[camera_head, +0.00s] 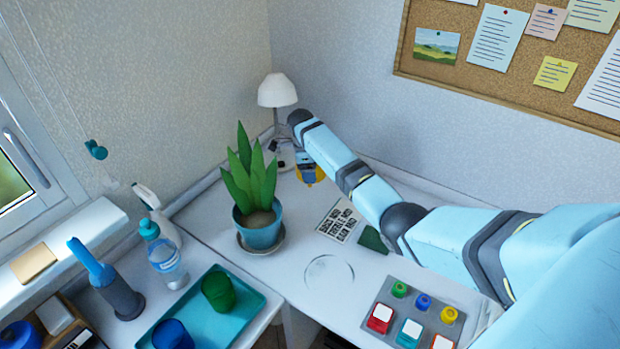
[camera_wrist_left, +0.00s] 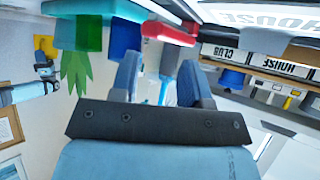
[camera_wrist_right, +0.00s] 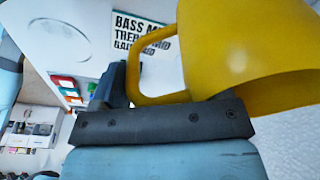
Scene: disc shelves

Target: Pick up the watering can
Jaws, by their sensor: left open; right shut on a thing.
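The yellow watering can (camera_wrist_right: 240,50) fills the upper right of the right wrist view, with its loop handle (camera_wrist_right: 137,75) at the jaws. My right gripper (camera_wrist_right: 150,88) is shut on the can at this handle. In the head view only a small part of the can (camera_head: 310,174) shows below my right wrist, at the back of the white desk; my arm hides the rest. I cannot tell whether it touches the desk. My left gripper (camera_wrist_left: 160,82) is open and empty in the left wrist view; the head view does not show it.
A potted plant (camera_head: 261,234) stands left of my right arm, and a white lamp (camera_head: 277,92) behind it. A lettered card (camera_head: 339,220), a clear round dish (camera_head: 329,272) and a grey tray of small items (camera_head: 408,333) lie nearby. A teal tray (camera_head: 245,320) holds cups.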

